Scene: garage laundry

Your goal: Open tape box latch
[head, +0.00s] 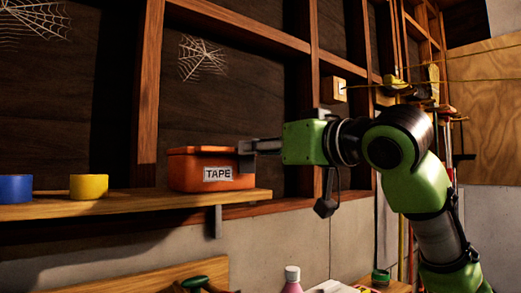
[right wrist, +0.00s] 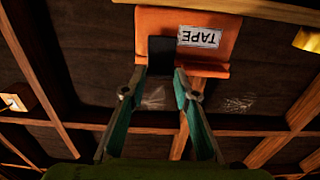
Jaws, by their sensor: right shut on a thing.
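The orange tape box (head: 190,170) stands on the wooden shelf, its lid closed and a white TAPE label (head: 217,174) on its front. The box also shows upside down at the top of the right wrist view (right wrist: 215,22). A dark latch (right wrist: 160,50) sits on its side, left of the label in that view. My right gripper (head: 246,155) reaches in from the right at the box's right end. Its two fingertips (right wrist: 159,76) are shut on the latch, one at each side of it. My left gripper is not in view.
A blue tape roll (head: 15,189) and a yellow tape roll (head: 88,187) stand left of the box on the shelf (head: 130,201). Wooden wall studs (head: 148,90) rise behind.

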